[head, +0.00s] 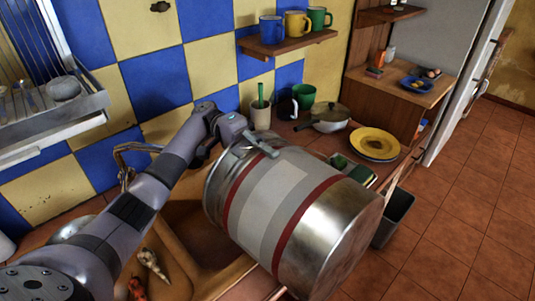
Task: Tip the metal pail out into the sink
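The metal pail (277,205), silver with a grey label band and dark red stripes, lies tipped on its side in the air. Its closed end faces the lower right and its rim end points left toward the sink (190,215), a tan basin partly hidden by my arm and the pail. The pail's mouth and contents are hidden. My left gripper (262,146) is at the pail's upper side near the rim, shut on it, though the fingers show only in part. My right gripper is not in view.
A faucet (128,160) stands behind the sink. Carrot-like and white vegetables (148,262) lie at the sink's left. A dark bin (395,218) is right.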

